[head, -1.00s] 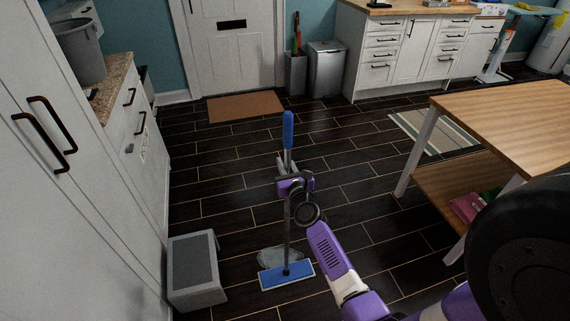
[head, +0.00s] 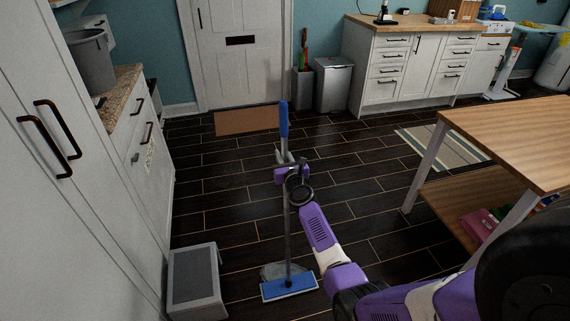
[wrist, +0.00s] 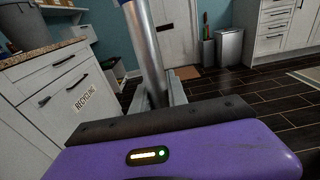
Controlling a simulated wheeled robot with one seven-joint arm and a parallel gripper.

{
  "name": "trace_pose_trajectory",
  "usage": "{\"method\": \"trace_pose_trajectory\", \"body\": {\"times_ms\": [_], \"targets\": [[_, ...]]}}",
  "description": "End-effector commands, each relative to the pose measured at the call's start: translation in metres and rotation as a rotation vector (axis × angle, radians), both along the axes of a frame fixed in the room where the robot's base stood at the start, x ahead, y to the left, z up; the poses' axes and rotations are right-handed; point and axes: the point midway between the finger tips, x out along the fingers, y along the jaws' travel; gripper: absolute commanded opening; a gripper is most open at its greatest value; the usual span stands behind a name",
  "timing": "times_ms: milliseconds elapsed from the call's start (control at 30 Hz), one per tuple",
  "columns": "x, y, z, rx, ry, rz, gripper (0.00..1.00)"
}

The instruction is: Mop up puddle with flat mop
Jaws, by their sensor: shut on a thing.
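The flat mop stands nearly upright, with a blue grip (head: 284,119) at the top of its grey pole and a blue flat head (head: 289,288) on the floor. My gripper (head: 284,163) is shut on the pole below the blue grip. In the wrist view the metal pole (wrist: 146,50) rises between the gripper fingers (wrist: 160,92). The puddle (head: 270,271) is a pale, greyish patch just behind the mop head, which covers its near edge. How far it runs under the head is hidden.
A grey step stool (head: 194,281) stands left of the mop, by the white cabinets (head: 75,190). A wooden table (head: 515,130) with a lower shelf stands at right. A brown doormat (head: 248,121) lies by the door. The dark floor between is clear.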

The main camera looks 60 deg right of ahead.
Motion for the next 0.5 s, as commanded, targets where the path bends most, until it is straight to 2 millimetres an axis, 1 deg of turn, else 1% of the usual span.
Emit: {"method": "trace_pose_trajectory", "body": {"times_ms": [33, 200, 367, 500], "targets": [[0.006, -0.006, 0.000, -0.002, -0.004, 0.001, 0.00], [0.019, -0.021, 0.001, -0.002, -0.003, 0.001, 0.00], [0.024, -0.026, 0.002, -0.002, -0.003, 0.001, 0.00], [0.032, -0.036, 0.000, -0.002, -0.003, 0.001, 0.00]]}}
